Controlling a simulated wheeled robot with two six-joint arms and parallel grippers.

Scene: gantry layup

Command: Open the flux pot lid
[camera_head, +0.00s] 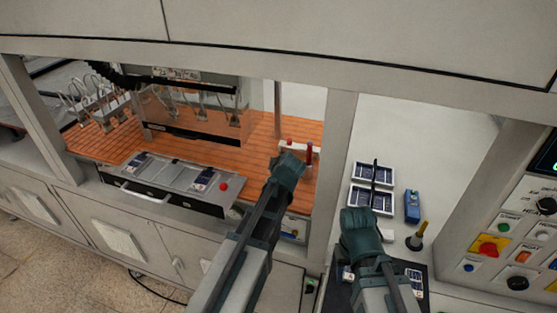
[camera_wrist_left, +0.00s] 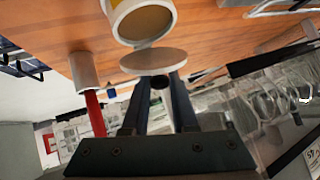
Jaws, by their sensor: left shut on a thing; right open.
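The flux pot (camera_wrist_left: 143,20) shows at the top of the left wrist view, with a yellowish outside, a pale rim and a tan inside. Its pale round lid (camera_wrist_left: 153,60) is apart from the rim, at the tips of my left gripper's dark fingers (camera_wrist_left: 158,85). My left gripper is shut on the lid. In the head view my left gripper (camera_head: 288,166) is over the orange slatted bed, and its hand hides the pot and lid. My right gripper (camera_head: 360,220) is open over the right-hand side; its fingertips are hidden.
A red upright piece (camera_head: 309,151) stands close to my left gripper; it also shows in the left wrist view (camera_wrist_left: 95,112). Solar cell trays (camera_head: 372,199), a blue device (camera_head: 412,206) and a yellow-handled tool (camera_head: 418,236) lie right. A drawer tray (camera_head: 178,178) is left.

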